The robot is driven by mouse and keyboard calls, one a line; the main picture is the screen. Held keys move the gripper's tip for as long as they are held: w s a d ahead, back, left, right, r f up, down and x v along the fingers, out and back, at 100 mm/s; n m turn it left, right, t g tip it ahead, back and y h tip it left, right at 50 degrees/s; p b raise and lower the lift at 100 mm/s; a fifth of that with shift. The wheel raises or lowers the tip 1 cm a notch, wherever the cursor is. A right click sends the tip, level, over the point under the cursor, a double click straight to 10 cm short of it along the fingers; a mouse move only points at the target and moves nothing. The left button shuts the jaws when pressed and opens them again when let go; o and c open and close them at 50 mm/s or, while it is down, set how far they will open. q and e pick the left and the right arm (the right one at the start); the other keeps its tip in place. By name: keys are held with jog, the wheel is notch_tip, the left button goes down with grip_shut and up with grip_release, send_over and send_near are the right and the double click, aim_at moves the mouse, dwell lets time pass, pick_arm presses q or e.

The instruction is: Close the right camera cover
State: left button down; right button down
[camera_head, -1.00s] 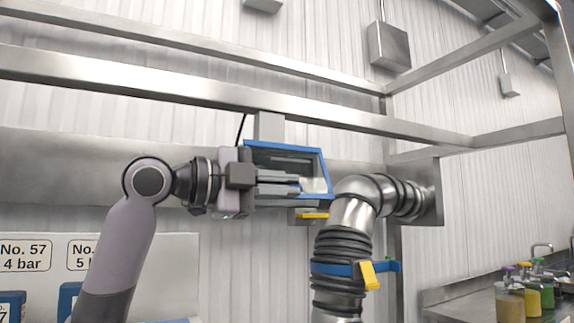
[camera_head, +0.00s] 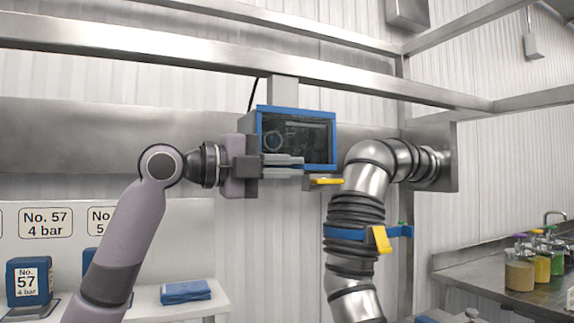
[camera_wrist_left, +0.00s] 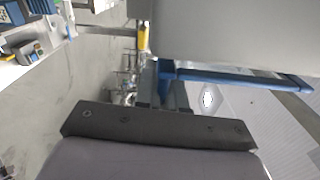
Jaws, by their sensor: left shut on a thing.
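The right camera cover is a box-like housing with a blue frame (camera_head: 332,140) around a dark glassy window, in the middle of the head view. My left gripper (camera_head: 301,166) reaches in from the left, its two grey fingers lying across the cover's lower edge. The fingers are shut on the cover; the exact contact is hard to make out. In the left wrist view a blue bar of the cover (camera_wrist_left: 240,78) runs right from beside the finger tips (camera_wrist_left: 166,88). My right gripper is not in view.
A steel pipe (camera_head: 368,180) with a blue clamp (camera_head: 345,233) and yellow handle (camera_head: 382,239) stands just right of the cover. A yellow lever (camera_head: 326,181) sits just below it. Steel beams (camera_head: 220,65) cross above. Sauce bottles (camera_head: 519,275) stand on the right counter.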

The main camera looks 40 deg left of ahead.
pick_arm(q)
jog(key=c, duration=1.2)
grip_release()
jog(key=shift+w+a, duration=0.1)
jog(key=shift+a, duration=0.05)
jog(key=shift+b+v, duration=0.95)
jog(key=shift+v, duration=2.65)
jog(key=shift+f, duration=0.15)
